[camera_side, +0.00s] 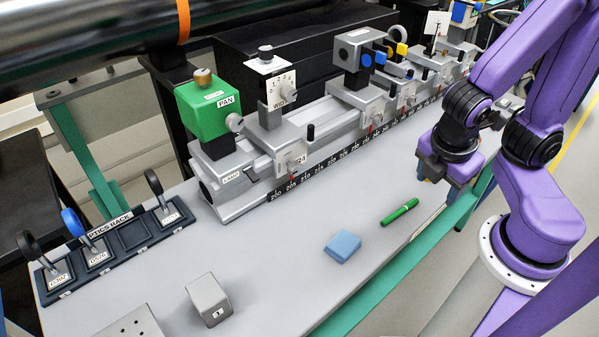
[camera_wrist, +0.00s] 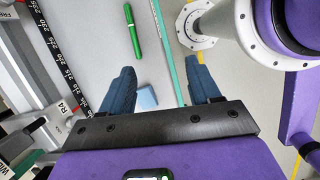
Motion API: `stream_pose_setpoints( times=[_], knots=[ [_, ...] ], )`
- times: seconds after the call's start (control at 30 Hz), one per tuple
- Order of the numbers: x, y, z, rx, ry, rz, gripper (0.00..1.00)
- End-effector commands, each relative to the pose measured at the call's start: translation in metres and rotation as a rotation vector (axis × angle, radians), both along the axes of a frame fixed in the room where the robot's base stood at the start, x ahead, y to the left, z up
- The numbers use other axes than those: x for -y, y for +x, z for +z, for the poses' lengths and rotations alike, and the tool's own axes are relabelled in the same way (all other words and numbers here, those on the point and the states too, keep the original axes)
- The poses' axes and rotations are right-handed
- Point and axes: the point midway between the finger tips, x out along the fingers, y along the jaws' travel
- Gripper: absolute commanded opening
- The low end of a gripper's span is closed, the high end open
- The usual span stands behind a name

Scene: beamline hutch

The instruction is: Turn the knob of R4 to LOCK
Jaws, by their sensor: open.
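R4 is a silver rider (camera_side: 283,150) on the rail, under the white block marked WIDTH (camera_side: 277,85). Its face carries the R4 label (camera_side: 301,160) and a small knob with a red mark beneath; its setting is too small to read. A black-topped post (camera_side: 310,132) stands beside it. In the wrist view the R4 label (camera_wrist: 63,106) shows at the left edge, outside my fingers. My gripper (camera_side: 425,172) is open and empty, well to the right of R4, above the bench's front edge. Its blue fingers are spread apart in the wrist view (camera_wrist: 160,88).
A green pen (camera_side: 399,212), a blue block (camera_side: 342,246) and a grey block (camera_side: 208,300) lie on the bench. A dark optics rack (camera_side: 118,235) is at left. The green PAN box (camera_side: 210,105) and other riders line the rail. The bench before the rail is mostly clear.

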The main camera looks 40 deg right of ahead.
Motion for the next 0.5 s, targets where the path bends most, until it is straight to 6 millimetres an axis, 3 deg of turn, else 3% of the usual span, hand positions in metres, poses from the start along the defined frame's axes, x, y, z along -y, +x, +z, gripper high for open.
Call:
stream_pose_setpoints(
  times=[0.27,0.5],
  knots=[
    [0.009,0.029,-0.029,-0.017,-0.462,0.507,0.62],
    [-0.002,0.059,-0.044,-0.037,-0.856,0.929,0.62]
  ],
)
